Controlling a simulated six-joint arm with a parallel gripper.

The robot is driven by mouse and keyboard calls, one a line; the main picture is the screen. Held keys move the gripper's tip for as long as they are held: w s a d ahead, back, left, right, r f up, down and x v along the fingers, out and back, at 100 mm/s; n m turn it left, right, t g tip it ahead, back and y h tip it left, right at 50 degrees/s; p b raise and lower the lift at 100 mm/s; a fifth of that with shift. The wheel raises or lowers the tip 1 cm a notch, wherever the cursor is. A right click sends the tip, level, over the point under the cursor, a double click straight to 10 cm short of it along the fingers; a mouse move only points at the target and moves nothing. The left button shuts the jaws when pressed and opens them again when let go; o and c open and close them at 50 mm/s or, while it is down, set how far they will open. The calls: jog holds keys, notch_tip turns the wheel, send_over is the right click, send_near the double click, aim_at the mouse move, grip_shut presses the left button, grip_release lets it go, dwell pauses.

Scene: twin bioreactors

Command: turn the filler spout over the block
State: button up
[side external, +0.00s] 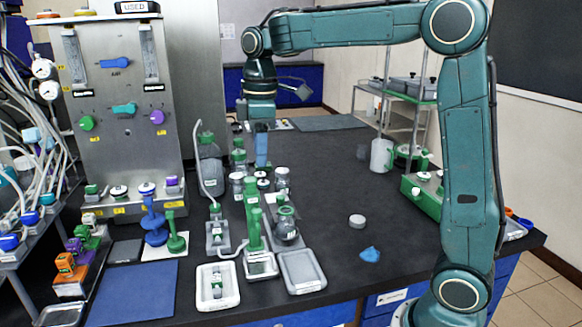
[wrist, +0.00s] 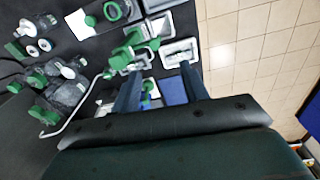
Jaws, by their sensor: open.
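A green upright fitting (side external: 252,215), probably the filler, stands near the front middle of the bench, with a pale curved spout (side external: 227,257) low at its left. In the wrist view the green fitting (wrist: 130,48) lies ahead of my left finger. A white-rimmed block (side external: 217,287) with a small green-topped item on it stands left of the fitting. A grey tray-like block (side external: 302,272) stands at its right. I cannot tell which block the task means. My gripper (side external: 262,166) points down above the bench behind the fitting. Its fingers (wrist: 161,70) are apart and nothing shows between them.
Glass vessels with green caps (side external: 210,165) and several small jars (side external: 282,177) crowd the area below my gripper. A steel control panel (side external: 115,95) rises at left. A white puck (side external: 357,221) and blue scrap (side external: 370,254) lie on the mostly clear right side.

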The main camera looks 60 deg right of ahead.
aim_at(256, 211)
jog(key=shift+w+d+f+n+g, duration=0.2)
jog(key=shift+w+f, duration=0.1)
jog(key=shift+w, duration=0.3)
jog(key=shift+w+d+f+n+g, duration=0.1)
jog(key=shift+w+f+n, duration=0.15)
jog(key=shift+w, duration=0.35)
jog(key=shift+f, duration=0.1)
notch_tip(256, 211, down, 14)
jog(key=shift+r, duration=0.2)
grip_shut()
